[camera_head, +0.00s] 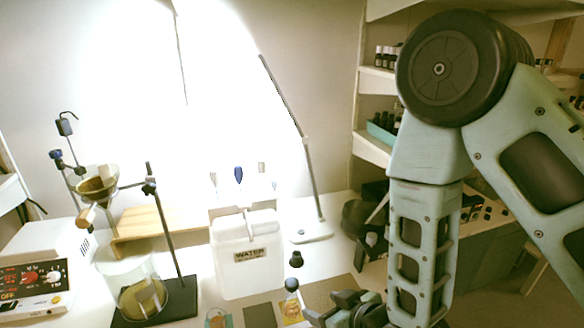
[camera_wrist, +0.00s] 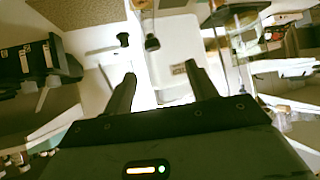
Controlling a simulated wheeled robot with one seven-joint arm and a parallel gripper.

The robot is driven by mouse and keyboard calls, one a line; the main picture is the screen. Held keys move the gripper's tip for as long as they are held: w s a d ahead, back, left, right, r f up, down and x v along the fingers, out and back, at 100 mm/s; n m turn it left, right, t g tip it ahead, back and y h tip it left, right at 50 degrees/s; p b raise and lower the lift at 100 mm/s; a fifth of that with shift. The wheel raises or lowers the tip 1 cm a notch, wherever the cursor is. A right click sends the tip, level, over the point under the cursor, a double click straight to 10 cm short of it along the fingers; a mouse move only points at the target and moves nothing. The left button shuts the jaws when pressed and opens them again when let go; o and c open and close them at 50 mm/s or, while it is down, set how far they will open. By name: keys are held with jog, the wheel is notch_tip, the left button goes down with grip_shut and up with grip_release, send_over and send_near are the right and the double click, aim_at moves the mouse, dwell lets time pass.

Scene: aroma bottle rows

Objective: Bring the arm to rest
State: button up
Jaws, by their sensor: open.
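My gripper (camera_wrist: 160,84) is open in the wrist view, its two dark fingers apart with nothing between them. In the head view my gripper (camera_head: 335,308) shows only partly at the bottom edge, below my bent pale-green arm. It is in front of and to the right of the white water container (camera_head: 249,258). The container also shows beyond the fingers in the wrist view (camera_wrist: 178,50).
A glass beaker (camera_head: 138,284) and a stand with a funnel (camera_head: 97,184) are at the left. A control box (camera_head: 32,285) sits further left. A lamp base (camera_head: 311,232) stands behind. Shelves with small bottles (camera_head: 384,56) are at the right.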

jog(key=s+d+r+g+h, duration=0.3)
jog(key=s+r+g, duration=0.1)
jog(key=s+r, duration=0.4)
jog(key=s+d+r+n+g+h, duration=0.1)
jog(key=s+d+r+g+h, duration=0.1)
jog(key=s+r+g, duration=0.3)
jog(key=s+d+r, duration=0.1)
jog(key=s+r, duration=0.3)
jog(key=shift+s+d+h, duration=0.15)
jog(key=shift+d+h, duration=0.25)
jog(key=shift+r, duration=0.1)
